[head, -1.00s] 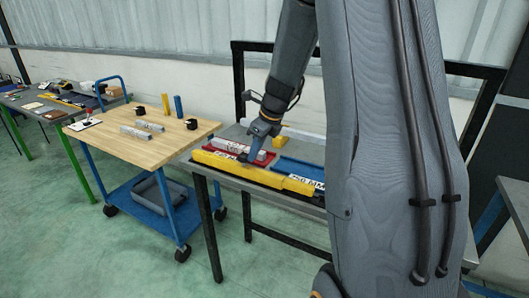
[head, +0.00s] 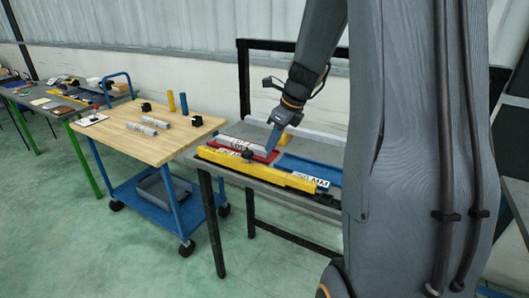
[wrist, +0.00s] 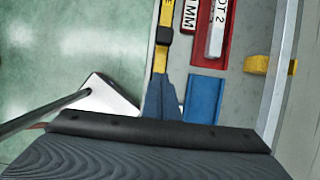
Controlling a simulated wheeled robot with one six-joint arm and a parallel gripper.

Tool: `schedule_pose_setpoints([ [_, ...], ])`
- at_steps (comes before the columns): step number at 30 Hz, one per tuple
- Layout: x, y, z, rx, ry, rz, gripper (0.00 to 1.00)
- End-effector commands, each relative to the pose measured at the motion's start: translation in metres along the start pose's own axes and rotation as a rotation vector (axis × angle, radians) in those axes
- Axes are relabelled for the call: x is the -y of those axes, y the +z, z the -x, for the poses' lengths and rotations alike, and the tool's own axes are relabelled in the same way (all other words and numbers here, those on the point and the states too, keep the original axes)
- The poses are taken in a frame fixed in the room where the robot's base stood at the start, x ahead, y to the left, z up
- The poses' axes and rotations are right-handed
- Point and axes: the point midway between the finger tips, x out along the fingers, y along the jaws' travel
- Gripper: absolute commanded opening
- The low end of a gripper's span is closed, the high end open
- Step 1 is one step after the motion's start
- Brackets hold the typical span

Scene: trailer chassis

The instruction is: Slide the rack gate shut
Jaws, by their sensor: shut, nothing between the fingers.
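The rack gate looks like a long yellow bar (head: 240,167) along the front edge of a grey rack table, with a small black knob (head: 247,154) on it. In the wrist view the yellow bar (wrist: 160,60) runs up from my fingers, with a black piece (wrist: 163,35) across it. My gripper (head: 270,149) is shut and empty, to the right of the knob and apart from it. In the wrist view my gripper (wrist: 161,80) is beside the bar's lower visible end; whether it touches the bar cannot be told.
A red tray (wrist: 210,62) with a grey labelled bar and a blue tray (wrist: 203,98) lie behind the yellow bar. A yellow block (wrist: 262,65) is near the rear rail. A wooden-topped cart (head: 150,148) stands left of the rack, with floor between.

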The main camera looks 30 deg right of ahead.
Motion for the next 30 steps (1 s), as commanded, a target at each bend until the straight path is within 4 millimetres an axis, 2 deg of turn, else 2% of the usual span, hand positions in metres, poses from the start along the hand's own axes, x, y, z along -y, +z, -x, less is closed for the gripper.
schedule_pose_setpoints([
  [3,0.002,-0.001,0.024,0.002,-0.004,-0.001,0.00],
  [6,0.001,-0.001,0.039,0.000,-0.003,0.001,0.00],
  [11,0.000,0.000,0.053,0.000,-0.001,0.001,0.00],
  [30,0.000,-0.001,0.057,-0.002,0.001,0.001,0.00],
])
